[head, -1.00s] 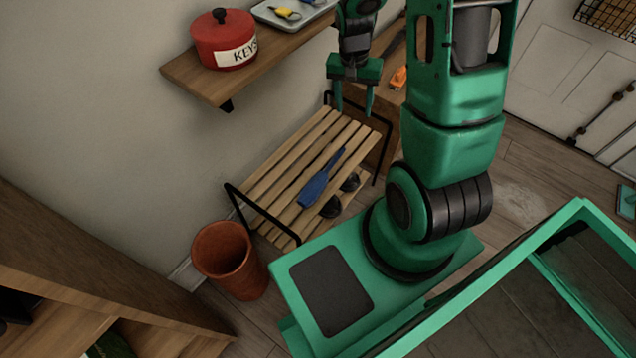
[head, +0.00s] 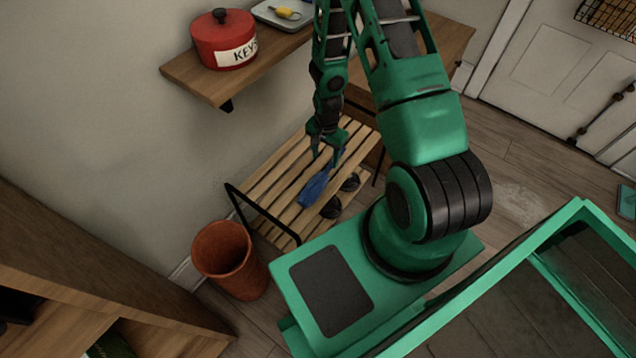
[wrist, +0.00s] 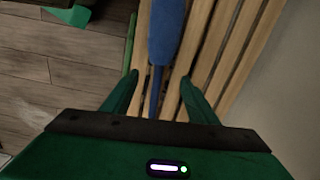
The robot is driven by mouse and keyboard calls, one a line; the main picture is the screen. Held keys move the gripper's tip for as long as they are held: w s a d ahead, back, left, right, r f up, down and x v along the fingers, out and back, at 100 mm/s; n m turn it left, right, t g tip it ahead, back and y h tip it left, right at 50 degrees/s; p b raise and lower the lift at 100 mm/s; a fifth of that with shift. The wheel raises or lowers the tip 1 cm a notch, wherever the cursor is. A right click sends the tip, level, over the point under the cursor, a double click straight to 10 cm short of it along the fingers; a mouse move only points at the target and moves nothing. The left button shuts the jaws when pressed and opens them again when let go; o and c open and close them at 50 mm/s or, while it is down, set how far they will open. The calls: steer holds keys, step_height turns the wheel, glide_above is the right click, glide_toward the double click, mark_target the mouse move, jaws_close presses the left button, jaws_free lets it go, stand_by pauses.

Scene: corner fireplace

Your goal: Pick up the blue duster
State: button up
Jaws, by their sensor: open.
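The blue duster (head: 316,187) lies on the top slats of the wooden rack in the head view. Its wide end points toward the front left, and its handle end is partly hidden by my gripper. My gripper (head: 326,156) is open above the handle end, pointing down. In the wrist view the duster (wrist: 164,38) runs down the picture, its narrow handle between the two fingers of my gripper (wrist: 158,92). The fingers stand apart on either side of the handle; I see no contact.
The slatted rack (head: 270,185) has a black metal frame (head: 237,205) and dark sunglasses-like items (head: 332,207) below its top. A wooden wall shelf (head: 190,75) holds a red pot (head: 222,42) and a tray (head: 268,14). A terracotta pot (head: 228,262) stands at the rack's front left.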

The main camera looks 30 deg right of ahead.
mark_target(325, 172)
steer(key=shift+f, duration=4.1)
steer(key=c, duration=1.2)
